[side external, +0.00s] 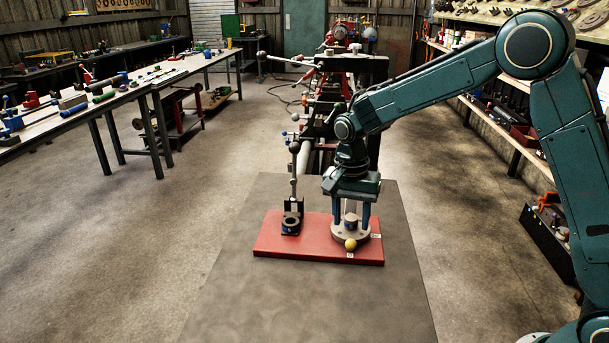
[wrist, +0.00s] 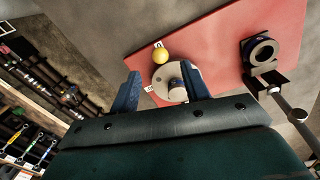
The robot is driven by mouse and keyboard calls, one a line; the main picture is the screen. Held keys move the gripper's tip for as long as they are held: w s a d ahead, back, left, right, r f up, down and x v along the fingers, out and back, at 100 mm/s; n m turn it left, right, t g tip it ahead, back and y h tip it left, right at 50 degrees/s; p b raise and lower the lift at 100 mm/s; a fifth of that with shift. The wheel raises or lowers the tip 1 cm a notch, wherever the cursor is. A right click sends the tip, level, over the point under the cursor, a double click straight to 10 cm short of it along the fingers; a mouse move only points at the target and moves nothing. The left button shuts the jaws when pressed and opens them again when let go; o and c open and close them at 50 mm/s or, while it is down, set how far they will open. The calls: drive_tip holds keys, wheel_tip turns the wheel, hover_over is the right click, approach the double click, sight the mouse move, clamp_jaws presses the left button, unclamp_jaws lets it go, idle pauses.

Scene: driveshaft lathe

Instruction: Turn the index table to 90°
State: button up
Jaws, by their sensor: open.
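The index table is a round grey disc (side external: 339,236) on a red base plate (side external: 292,246). It carries a yellow ball (side external: 350,244) at its rim and a short grey post (side external: 351,209) at its middle. The ball sits by one small white label (side external: 349,255); a second label (side external: 376,236) is on the plate to the right. My gripper (side external: 352,216) points down over the disc, its blue fingers apart on either side of the post. In the wrist view the disc (wrist: 170,93) and ball (wrist: 161,56) show between and beyond the fingers (wrist: 162,84); contact with the post cannot be told.
A black clamp with an upright lever (side external: 292,205) stands on the plate's left side; it also shows in the wrist view (wrist: 262,55). The grey tabletop (side external: 300,300) in front is clear. A lathe-like machine (side external: 335,85) stands behind.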

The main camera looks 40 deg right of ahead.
sight(351, 240)
drive_tip(key=shift+s+d+f, duration=0.1)
drive_tip(key=shift+f, duration=1.45)
drive_tip(key=shift+s+f, duration=0.1)
drive_tip(key=shift+f, duration=1.45)
clamp_jaws()
